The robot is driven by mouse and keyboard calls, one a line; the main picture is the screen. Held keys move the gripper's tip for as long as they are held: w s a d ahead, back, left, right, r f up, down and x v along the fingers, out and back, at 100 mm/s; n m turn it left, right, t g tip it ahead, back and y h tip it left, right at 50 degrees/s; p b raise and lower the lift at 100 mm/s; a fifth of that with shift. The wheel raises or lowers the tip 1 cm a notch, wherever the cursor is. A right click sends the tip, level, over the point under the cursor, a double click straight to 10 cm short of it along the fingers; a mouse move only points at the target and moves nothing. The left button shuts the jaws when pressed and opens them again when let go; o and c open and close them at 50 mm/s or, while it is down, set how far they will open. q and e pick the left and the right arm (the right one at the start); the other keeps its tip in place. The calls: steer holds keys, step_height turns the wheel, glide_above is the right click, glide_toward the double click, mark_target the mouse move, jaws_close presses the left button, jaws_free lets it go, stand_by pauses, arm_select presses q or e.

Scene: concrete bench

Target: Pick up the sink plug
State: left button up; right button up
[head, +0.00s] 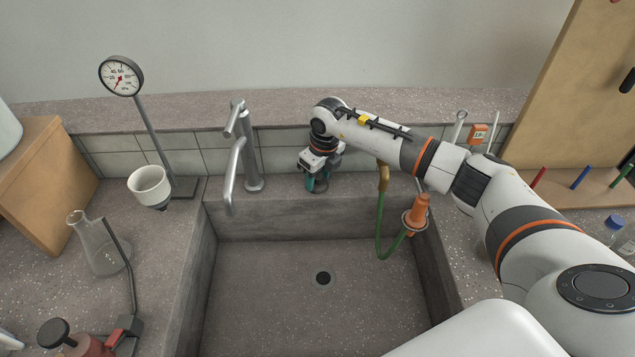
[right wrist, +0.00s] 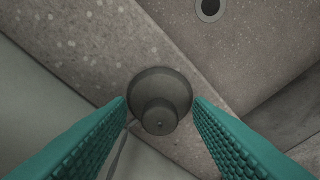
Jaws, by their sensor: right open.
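The sink plug (right wrist: 162,88), dark grey and round with a narrower knob on top, shows in the middle of the right wrist view. It sits on the speckled stone ledge at the sink's back edge. My right gripper (head: 317,184) points down over this ledge in the head view, where I cannot make out the plug. In the right wrist view its green fingers (right wrist: 160,104) are apart, one on each side of the plug, with small gaps and nothing gripped. My left gripper is not in view.
The sink basin (head: 270,300) with its drain hole (head: 323,278) lies in front. A metal tap (head: 240,150) stands left of my right gripper. A green hose (head: 380,225) and an orange nozzle (head: 417,213) are to the right. A gauge stand (head: 155,135) and a flask (head: 98,250) are at left.

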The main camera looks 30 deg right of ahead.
jaws_close()
